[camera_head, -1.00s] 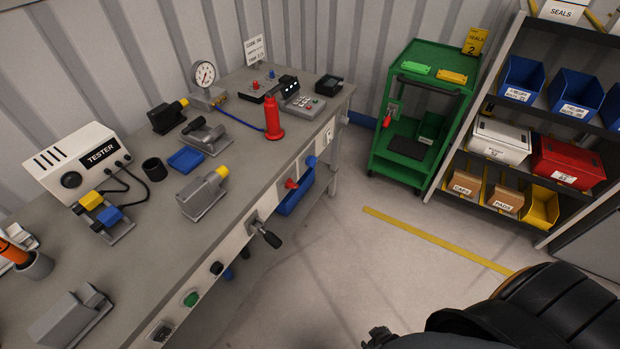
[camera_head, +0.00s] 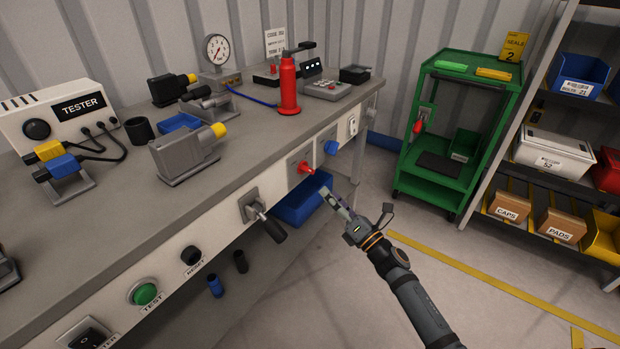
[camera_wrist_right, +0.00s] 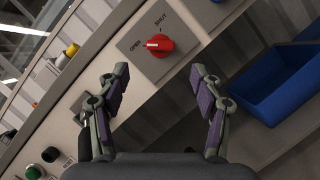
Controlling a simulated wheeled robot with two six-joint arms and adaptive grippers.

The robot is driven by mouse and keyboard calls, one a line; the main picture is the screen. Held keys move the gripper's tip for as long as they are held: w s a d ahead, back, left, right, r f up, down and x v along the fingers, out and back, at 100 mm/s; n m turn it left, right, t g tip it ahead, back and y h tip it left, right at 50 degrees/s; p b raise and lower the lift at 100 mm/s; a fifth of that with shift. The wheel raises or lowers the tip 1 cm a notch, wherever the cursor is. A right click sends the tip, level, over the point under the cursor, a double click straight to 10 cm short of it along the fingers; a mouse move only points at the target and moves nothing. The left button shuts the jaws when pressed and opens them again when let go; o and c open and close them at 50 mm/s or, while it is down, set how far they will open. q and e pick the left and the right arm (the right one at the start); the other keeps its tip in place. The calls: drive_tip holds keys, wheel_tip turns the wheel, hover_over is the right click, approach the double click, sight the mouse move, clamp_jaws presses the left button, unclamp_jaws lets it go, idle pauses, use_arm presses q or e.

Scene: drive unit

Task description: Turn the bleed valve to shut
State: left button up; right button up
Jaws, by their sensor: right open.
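The bleed valve is a red knob (camera_head: 305,167) on a square grey plate on the bench's front panel. In the right wrist view the red knob (camera_wrist_right: 160,45) has a white mark on its left side, toward the OPEN label; the SHUT label is above the knob. My right gripper (camera_head: 333,194) is open and empty, just below and to the right of the knob in the head view. In the wrist view its two fingertips (camera_wrist_right: 159,74) are apart, on either side below the knob, not touching it. My left gripper is not in view.
A blue knob (camera_head: 331,147) sits right of the red one. A black-handled lever (camera_head: 268,223) sticks out on the left. A blue bin (camera_head: 300,203) hangs under the bench. A green cart (camera_head: 447,135) stands behind.

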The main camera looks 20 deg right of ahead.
sight(311, 173)
drive_tip(key=p+x, duration=0.1)
drive_tip(key=x, duration=0.8)
drive_tip(key=shift+w, duration=0.25)
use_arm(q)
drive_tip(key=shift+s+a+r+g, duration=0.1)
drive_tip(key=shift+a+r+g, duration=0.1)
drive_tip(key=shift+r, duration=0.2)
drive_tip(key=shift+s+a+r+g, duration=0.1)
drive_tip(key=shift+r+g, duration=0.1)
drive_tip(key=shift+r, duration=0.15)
